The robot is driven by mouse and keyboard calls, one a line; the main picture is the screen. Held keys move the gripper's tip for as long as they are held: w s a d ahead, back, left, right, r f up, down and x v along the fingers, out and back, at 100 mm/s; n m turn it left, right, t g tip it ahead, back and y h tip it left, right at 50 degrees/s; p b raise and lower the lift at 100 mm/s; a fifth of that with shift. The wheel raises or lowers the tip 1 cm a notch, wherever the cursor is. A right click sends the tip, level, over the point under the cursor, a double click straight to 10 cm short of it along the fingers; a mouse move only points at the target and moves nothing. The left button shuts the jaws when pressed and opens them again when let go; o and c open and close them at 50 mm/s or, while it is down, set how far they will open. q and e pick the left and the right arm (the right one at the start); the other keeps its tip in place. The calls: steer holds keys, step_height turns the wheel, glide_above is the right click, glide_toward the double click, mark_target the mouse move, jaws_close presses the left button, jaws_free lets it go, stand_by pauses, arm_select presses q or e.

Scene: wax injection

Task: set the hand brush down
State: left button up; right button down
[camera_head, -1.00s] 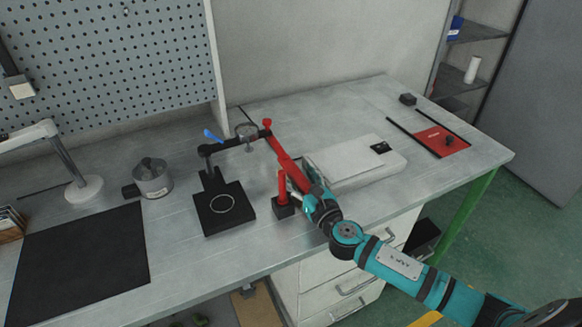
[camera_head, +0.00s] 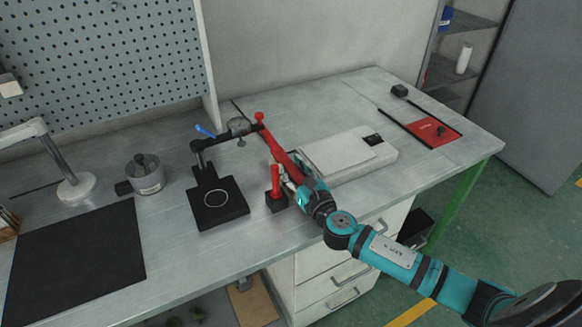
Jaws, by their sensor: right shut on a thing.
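My right gripper (camera_head: 300,178) is over the workbench, between the red upright handle on a black block and the white flat box. It is shut on a long red thing (camera_head: 280,148), which looks like the hand brush. This red thing slants up and left from the jaws, its far end by the tip of the black stand's arm. I cannot tell whether it touches the stand or the bench. Its bristles cannot be made out, and the jaws hide its lower end. My left gripper is not in view.
The black stand (camera_head: 220,205) with a dial, the red handle (camera_head: 275,180) and the white box (camera_head: 345,155) crowd the gripper. A metal pot (camera_head: 147,175), lamp (camera_head: 75,188) and black mat (camera_head: 75,260) lie left. Bare bench (camera_head: 335,105) lies behind the box, before the red mat (camera_head: 432,134).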

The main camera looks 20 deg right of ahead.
steer(key=shift+r+p, duration=0.45)
steer(key=shift+r, duration=0.3)
steer(key=s, duration=0.9)
steer(key=shift+s+d+f, duration=0.15)
steer(key=shift+d+f, duration=0.1)
steer(key=shift+f, duration=0.05)
steer(key=s+d+b, duration=0.1)
steer(key=s+b, duration=0.2)
steer(key=s, duration=1.9)
steer(key=shift+s+d+b, duration=0.15)
steer(key=shift+s+b, duration=0.2)
steer(key=shift+b, duration=0.05)
